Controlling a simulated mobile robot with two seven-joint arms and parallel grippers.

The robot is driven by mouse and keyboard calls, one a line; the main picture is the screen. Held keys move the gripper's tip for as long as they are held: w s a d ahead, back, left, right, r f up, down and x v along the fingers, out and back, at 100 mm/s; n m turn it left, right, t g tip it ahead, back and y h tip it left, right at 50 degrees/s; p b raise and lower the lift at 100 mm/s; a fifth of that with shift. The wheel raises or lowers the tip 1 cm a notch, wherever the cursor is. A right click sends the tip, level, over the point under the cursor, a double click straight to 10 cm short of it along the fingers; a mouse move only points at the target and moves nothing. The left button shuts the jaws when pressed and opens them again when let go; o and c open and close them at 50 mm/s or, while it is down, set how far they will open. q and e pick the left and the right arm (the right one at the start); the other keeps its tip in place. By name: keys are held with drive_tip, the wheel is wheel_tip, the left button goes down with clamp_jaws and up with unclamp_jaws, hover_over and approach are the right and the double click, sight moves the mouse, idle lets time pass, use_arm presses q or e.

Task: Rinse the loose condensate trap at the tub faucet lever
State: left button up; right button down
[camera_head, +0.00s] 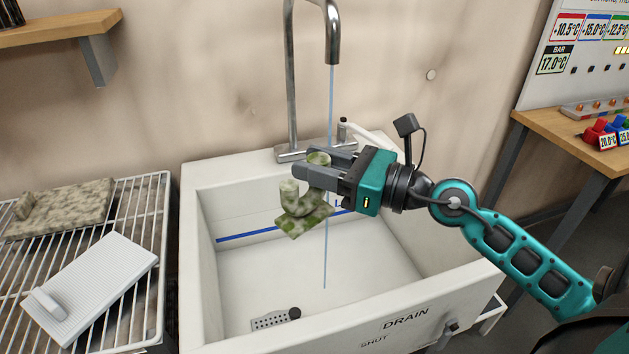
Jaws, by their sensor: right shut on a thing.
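The condensate trap (297,204) is a U-shaped pipe piece, whitish and mottled with green grime. It hangs in the air above the tub (193,230). My right gripper (312,168) comes in from the right and is shut on the trap near its upper end. The faucet (291,75) has a tall bent spout over the tub. A thin blue stream (326,260) runs down from the spout behind the gripper and beside the trap. The faucet lever (362,134) sits at the back right of the tub, partly near my gripper. My left gripper is not in view.
A wire rack (160,215) at the left holds a grimy mottled panel (60,210) and a clean white ribbed panel (95,285). A perforated drain plate (270,320) lies on the tub floor. A wooden bench (565,135) with a gauge board (580,60) stands at the right.

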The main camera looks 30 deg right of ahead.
drive_tip(key=w+d+f+b, duration=0.1)
drive_tip(key=w+d+b, duration=0.4)
drive_tip(key=shift+w+f+b, duration=0.2)
drive_tip(key=shift+w+b, duration=0.1)
drive_tip(key=shift+d, duration=0.1)
idle(0.4)
drive_tip(key=shift+s+d+b, duration=0.4)
drive_tip(key=shift+d, duration=0.05)
idle(0.4)
